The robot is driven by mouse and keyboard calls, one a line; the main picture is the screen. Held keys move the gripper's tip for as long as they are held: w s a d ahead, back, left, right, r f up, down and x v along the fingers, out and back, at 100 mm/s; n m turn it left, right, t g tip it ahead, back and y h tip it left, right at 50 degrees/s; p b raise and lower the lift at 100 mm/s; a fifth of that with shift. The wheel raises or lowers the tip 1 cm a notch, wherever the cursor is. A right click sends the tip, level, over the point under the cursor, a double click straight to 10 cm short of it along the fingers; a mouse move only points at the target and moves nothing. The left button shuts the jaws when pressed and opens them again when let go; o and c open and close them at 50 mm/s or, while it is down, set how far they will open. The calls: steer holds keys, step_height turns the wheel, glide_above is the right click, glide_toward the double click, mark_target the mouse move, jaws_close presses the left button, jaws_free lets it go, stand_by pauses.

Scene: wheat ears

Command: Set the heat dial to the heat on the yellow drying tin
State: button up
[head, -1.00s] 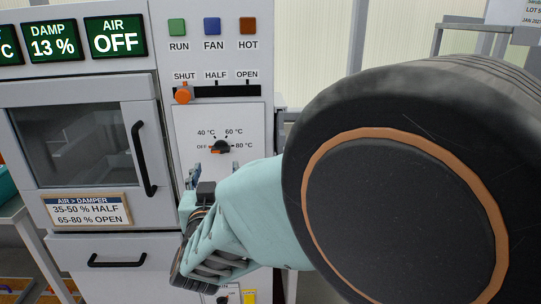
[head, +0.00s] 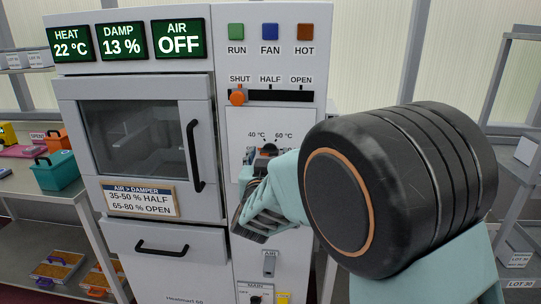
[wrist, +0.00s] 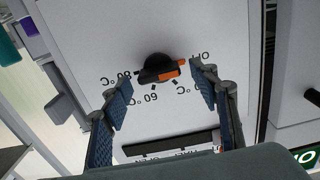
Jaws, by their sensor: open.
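The heat dial (head: 269,148) is a black knob with an orange pointer on the white panel. In the wrist view the dial (wrist: 157,68) appears upside down, its orange pointer towards OFF. My gripper (wrist: 163,82) is open, its blue-padded fingers on either side of the dial and apart from it. In the head view my gripper (head: 252,164) is just below and left of the dial, and my arm covers the 80 °C mark. A yellow object (head: 7,134), possibly the yellow tin, is cut off at the left edge; no heat marking on it is readable.
The heat display (head: 72,41) reads 22 °C, damp 13 %, air OFF. The orange damper slider (head: 237,97) is at SHUT. A door handle (head: 195,155) juts out left of my gripper. A teal tin (head: 57,171) and orange tin (head: 55,139) stand on the left table.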

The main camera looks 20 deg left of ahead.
steer(key=c, duration=1.2)
steer(key=shift+o, duration=0.2)
steer(key=shift+f+m+b, duration=0.1)
steer(key=shift+m+b, duration=0.3)
steer(key=shift+b, duration=0.2)
steer(key=m+b, duration=0.1)
steer(key=b, duration=0.2)
steer(key=shift+d+f+m, duration=0.15)
steer(key=shift+m, duration=0.25)
steer(key=m+b, duration=0.2)
steer(key=b, duration=0.1)
steer(key=shift+m, duration=0.4)
steer(key=m+b, duration=0.3)
steer(key=b, duration=0.1)
steer(key=shift+d+m+b, duration=0.1)
steer(key=shift+m+b, duration=1.3)
steer(key=shift+m, duration=0.3)
steer(key=shift+r, duration=0.2)
